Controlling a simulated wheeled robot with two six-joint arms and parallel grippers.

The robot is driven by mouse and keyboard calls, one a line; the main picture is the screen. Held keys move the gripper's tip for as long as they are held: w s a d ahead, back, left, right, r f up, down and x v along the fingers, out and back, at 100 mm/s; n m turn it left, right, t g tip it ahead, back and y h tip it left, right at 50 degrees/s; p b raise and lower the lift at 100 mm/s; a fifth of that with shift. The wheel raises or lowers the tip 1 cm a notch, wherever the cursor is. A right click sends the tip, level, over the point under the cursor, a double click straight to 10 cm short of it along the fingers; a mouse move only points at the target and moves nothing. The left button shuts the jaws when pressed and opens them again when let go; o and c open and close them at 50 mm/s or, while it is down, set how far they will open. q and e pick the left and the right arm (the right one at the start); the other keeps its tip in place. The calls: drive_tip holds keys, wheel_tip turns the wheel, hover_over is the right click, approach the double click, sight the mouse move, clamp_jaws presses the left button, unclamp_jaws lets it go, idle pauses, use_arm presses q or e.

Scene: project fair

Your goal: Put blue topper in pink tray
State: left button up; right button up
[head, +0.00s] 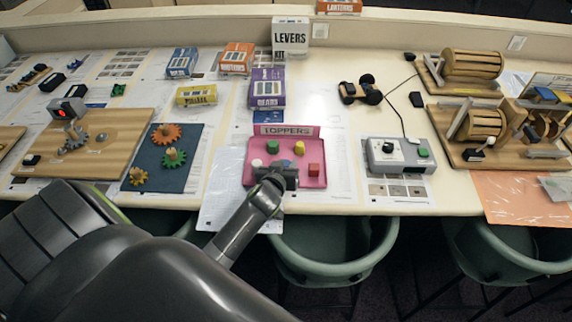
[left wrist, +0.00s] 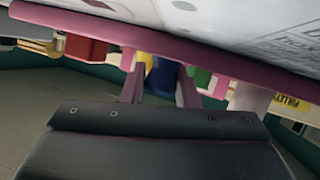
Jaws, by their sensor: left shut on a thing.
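The pink tray (head: 288,180) lies on the table below the TOPPERS sign, and its pink edge (left wrist: 215,50) crosses the left wrist view. My left gripper (head: 277,167) is at the front left part of the tray. In the left wrist view its two fingers (left wrist: 160,88) are shut on the blue topper (left wrist: 161,75). The head view mostly hides this topper behind the gripper. I cannot tell whether it touches the tray floor. A green topper (head: 272,146), a yellow topper (head: 299,148), a red cube (head: 314,169) and a white topper (head: 257,163) are in the tray. My right gripper is not in view.
A grey control box (head: 400,155) stands right of the tray. A blue mat (head: 160,160) with gears lies to the left. Small boxes (head: 267,88) stand behind. Green chairs (head: 335,250) are at the table's front edge. Paper sheets lie beside the tray.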

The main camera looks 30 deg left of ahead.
use_arm(q)
drive_tip(key=shift+f, duration=0.2)
drive_tip(key=o, duration=0.9)
drive_tip(key=shift+o, duration=0.2)
drive_tip(key=shift+r, duration=0.15)
drive_tip(key=shift+r, duration=0.1)
drive_tip(key=b+v, duration=0.1)
drive_tip(key=v, duration=1.1)
drive_tip(key=shift+a, duration=0.1)
